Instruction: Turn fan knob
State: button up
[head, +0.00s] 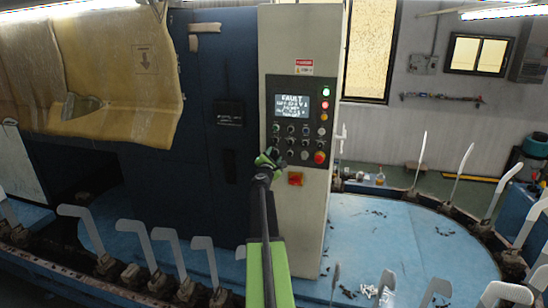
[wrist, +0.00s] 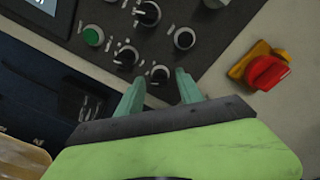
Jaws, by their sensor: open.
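The dark control panel (head: 327,122) on the cream cabinet carries several black knobs and buttons; I cannot tell from labels which is the fan knob. My gripper (head: 268,157) is at the panel's lower left corner. In the wrist view my gripper (wrist: 160,80) is open, with its two green fingers pointing at the panel. A small black knob with a white mark (wrist: 160,74) shows between the fingertips. Another black knob (wrist: 126,56) is just left of the left finger, and a larger one (wrist: 149,13) is farther up. Contact with any knob cannot be told.
A red rotary switch (wrist: 267,72) on a yellow plate is right of the fingers; it also shows in the head view (head: 296,179). A green button (wrist: 92,36) is at left. The panel's screen (head: 291,105) reads FAULT. A red button (head: 319,157) is at lower right.

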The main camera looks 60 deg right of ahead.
grip_shut()
jog(key=shift+m, duration=0.3)
jog(key=m+b, duration=0.1)
jog(key=m, duration=0.4)
jog(key=shift+f+m, duration=0.1)
jog(key=shift+m, duration=0.3)
jog(key=m, duration=0.5)
jog(key=shift+m+h, duration=0.4)
grip_release()
